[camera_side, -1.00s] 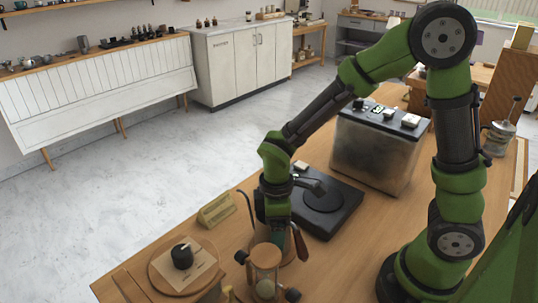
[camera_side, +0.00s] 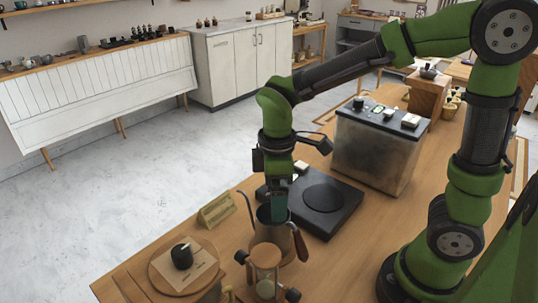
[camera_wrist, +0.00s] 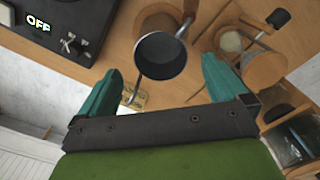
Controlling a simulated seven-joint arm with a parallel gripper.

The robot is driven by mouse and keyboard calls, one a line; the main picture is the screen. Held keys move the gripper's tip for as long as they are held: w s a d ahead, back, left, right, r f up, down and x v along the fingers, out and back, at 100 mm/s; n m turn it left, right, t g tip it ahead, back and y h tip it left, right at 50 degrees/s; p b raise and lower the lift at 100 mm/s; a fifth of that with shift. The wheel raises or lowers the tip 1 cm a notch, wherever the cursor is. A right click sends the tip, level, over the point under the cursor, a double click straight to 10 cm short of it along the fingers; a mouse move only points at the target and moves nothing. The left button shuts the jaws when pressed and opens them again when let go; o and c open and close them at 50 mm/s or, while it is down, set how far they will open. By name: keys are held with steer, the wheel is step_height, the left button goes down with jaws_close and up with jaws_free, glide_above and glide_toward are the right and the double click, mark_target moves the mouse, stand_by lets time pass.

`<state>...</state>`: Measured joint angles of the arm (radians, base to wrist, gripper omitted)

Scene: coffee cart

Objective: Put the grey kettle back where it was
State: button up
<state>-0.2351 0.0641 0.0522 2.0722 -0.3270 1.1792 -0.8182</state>
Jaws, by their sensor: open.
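The grey kettle (camera_side: 273,236) stands upright on a round wooden base (camera_side: 289,257) near the front of the table. Its thin spout (camera_side: 249,207) points left and its reddish-brown handle (camera_side: 300,245) is on the right. In the wrist view the kettle (camera_wrist: 161,56) shows its open dark top, ahead of and between the fingers. My gripper (camera_side: 276,205) is just above the kettle. In the wrist view its two teal fingers (camera_wrist: 163,84) are wide apart with nothing held between them. My fingertips partly hide the kettle's top in the side view.
A black hot plate (camera_side: 322,200) lies behind the kettle, showing "OFF" (camera_wrist: 38,24) in the wrist view. A wooden-and-glass stand (camera_side: 265,260) is close in front. A wooden board with a dark object (camera_side: 182,256) and a small sign (camera_side: 217,210) are to the left. A large grey box machine (camera_side: 377,150) stands behind.

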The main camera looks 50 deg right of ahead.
steer(key=s+d+r+m+t+y, duration=0.2)
steer(key=s+d+r+m+t, duration=0.4)
steer(key=r+m, duration=0.3)
steer(key=shift+s+r+m+t, duration=0.2)
steer(key=shift+s+m+t, duration=0.5)
steer(key=shift+m, duration=1.4)
steer(key=shift+a, duration=0.1)
